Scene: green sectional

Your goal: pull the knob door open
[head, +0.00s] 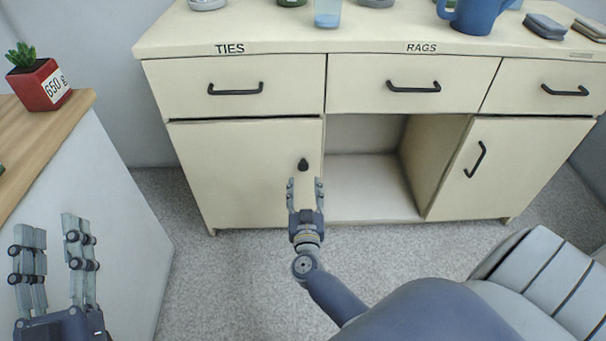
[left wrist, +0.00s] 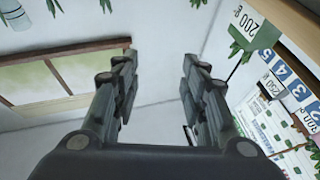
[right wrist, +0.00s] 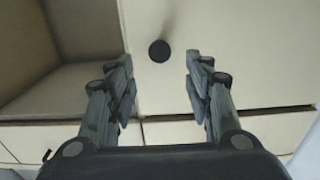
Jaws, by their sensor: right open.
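The knob door (head: 245,180) is the cream lower-left door of the cabinet, and it looks shut. Its small dark knob (head: 303,165) sits near the door's right edge. My right gripper (head: 305,182) is open and empty just in front of the door, with its fingertips a little below the knob in the head view. In the right wrist view the knob (right wrist: 160,50) shows beyond the fingertips, centred between the two open fingers (right wrist: 155,62), apart from them. My left gripper (head: 55,225) is open and empty at the lower left, away from the cabinet; it also shows in the left wrist view (left wrist: 157,60).
An open cubby (head: 365,185) lies right of the knob door. Drawers with black bar handles (head: 236,89) are above. A door with a bar handle (head: 475,160) is at right. A wooden-topped counter (head: 45,130) stands left; a grey seat (head: 545,280) is lower right. Carpet lies between.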

